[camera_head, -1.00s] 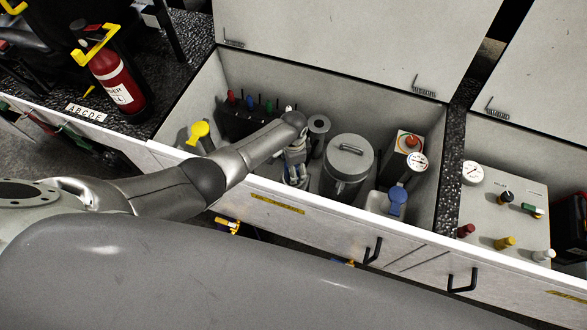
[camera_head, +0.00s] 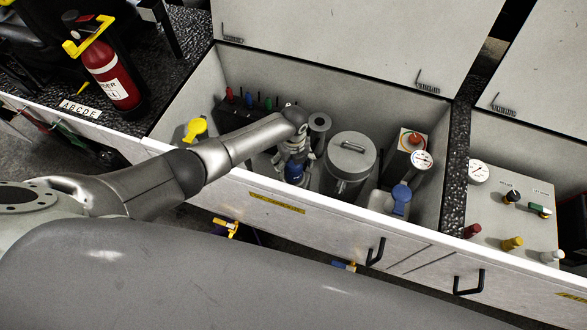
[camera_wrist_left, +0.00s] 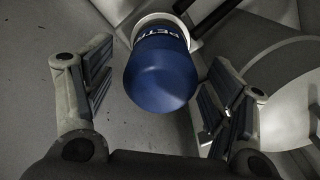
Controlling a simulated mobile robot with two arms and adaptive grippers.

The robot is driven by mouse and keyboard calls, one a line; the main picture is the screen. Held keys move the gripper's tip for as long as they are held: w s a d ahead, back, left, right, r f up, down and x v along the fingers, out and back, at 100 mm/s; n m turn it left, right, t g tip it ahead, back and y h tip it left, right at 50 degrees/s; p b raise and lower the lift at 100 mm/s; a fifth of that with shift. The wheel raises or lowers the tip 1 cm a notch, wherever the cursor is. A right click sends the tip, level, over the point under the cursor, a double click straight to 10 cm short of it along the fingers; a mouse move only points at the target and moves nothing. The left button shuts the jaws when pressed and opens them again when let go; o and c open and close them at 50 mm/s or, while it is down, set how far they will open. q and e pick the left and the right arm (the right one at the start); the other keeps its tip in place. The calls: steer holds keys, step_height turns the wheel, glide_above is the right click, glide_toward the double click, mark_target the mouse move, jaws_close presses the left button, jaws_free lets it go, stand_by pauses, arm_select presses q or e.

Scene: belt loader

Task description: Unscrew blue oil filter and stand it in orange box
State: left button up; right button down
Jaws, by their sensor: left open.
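The blue oil filter (camera_head: 294,173) is inside the open compartment, just below my left gripper (camera_head: 293,155). In the left wrist view the filter (camera_wrist_left: 162,78) shows its rounded blue end toward the camera, with white lettering and a pale ring behind it. My left gripper is open, with one finger on each side of the filter and a gap visible at both sides. How the filter is fixed at its far end is hidden. No orange box shows in these views, and my right gripper is not seen.
A grey lidded canister (camera_head: 350,160) and a grey cylinder (camera_head: 319,125) stand close right of the gripper. A yellow cap (camera_head: 195,129) is at left and a blue cap (camera_head: 401,196) at right. The compartment's white front edge (camera_head: 330,196) runs near the arm.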

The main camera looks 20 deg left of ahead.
arm_select(q)
steer(key=shift+m, duration=1)
steer(key=m+b, duration=0.2)
steer(key=m, duration=0.3)
steer(key=shift+f+m+b, duration=0.15)
steer(key=shift+m+b, duration=0.15)
steer(key=m+b, duration=0.1)
steer(key=m, duration=0.2)
steer(key=shift+m+b, duration=0.5)
steer(key=shift+m, duration=1)
steer(key=shift+c, duration=0.4)
